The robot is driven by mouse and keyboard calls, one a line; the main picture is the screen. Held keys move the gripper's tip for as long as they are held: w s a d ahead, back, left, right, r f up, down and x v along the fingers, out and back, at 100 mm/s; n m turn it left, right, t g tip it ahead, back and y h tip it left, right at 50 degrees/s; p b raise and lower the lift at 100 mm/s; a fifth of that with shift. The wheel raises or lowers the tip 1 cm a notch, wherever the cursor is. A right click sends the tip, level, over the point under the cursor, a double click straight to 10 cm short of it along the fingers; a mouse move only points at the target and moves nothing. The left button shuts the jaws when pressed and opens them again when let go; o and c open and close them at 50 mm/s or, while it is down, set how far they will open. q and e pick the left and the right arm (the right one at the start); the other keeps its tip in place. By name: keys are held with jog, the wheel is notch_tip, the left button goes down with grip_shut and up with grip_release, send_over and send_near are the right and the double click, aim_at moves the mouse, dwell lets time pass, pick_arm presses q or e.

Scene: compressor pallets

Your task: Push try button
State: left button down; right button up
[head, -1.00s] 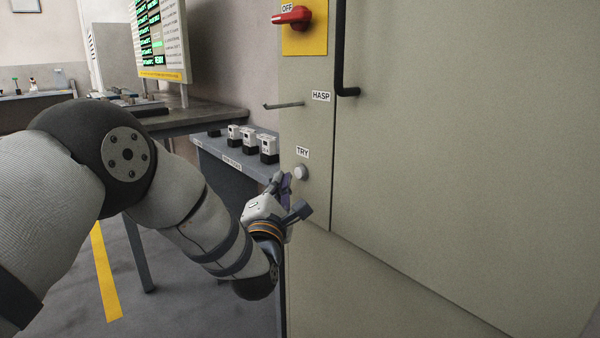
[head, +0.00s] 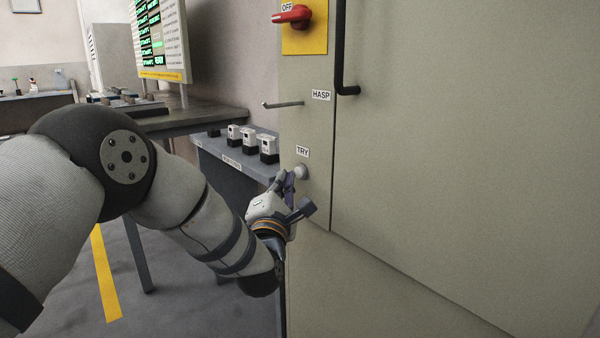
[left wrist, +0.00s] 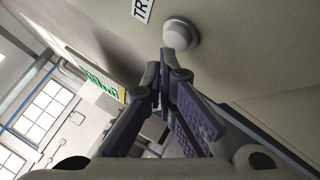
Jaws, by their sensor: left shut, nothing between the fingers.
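The try button (head: 302,171) is a round, pale grey knob on the front of the grey-green cabinet (head: 430,170), just below the TRY label (head: 303,151). In the left wrist view the button (left wrist: 180,34) sits beyond the fingertips, near the TR part of its label (left wrist: 143,9). My left gripper (head: 287,176) is shut and empty. Its fingertips are just left of and slightly below the button in the head view, very close to it. In the left wrist view the fingertips (left wrist: 166,62) point at the button's lower edge; I cannot tell whether they touch. My right gripper is not in view.
A red OFF handle (head: 292,16) on a yellow plate, a HASP rod (head: 283,105) and a black door handle (head: 344,60) stick out of the cabinet above. A shelf (head: 232,158) with several small white-and-black devices stands left of the cabinet, beside a dark workbench (head: 190,118).

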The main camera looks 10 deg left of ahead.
pick_arm(q)
jog(key=shift+w+d, duration=0.35)
jog(key=shift+w, duration=0.1)
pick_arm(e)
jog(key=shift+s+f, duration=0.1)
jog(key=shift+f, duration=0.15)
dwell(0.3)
pick_arm(q)
jog(key=shift+s+a, duration=0.1)
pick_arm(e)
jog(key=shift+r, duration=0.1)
pick_arm(q)
jog(key=shift+s+a+p, duration=0.45)
jog(key=shift+s+a, duration=0.05)
jog(key=shift+s, duration=0.2)
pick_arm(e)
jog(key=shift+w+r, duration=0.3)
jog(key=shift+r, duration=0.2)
pick_arm(q)
jog(key=s+a+p, duration=0.1)
jog(key=s+a, duration=0.1)
jog(key=s+a+p, duration=0.1)
jog(key=s+p, duration=0.1)
jog(key=shift+s+a, duration=0.35)
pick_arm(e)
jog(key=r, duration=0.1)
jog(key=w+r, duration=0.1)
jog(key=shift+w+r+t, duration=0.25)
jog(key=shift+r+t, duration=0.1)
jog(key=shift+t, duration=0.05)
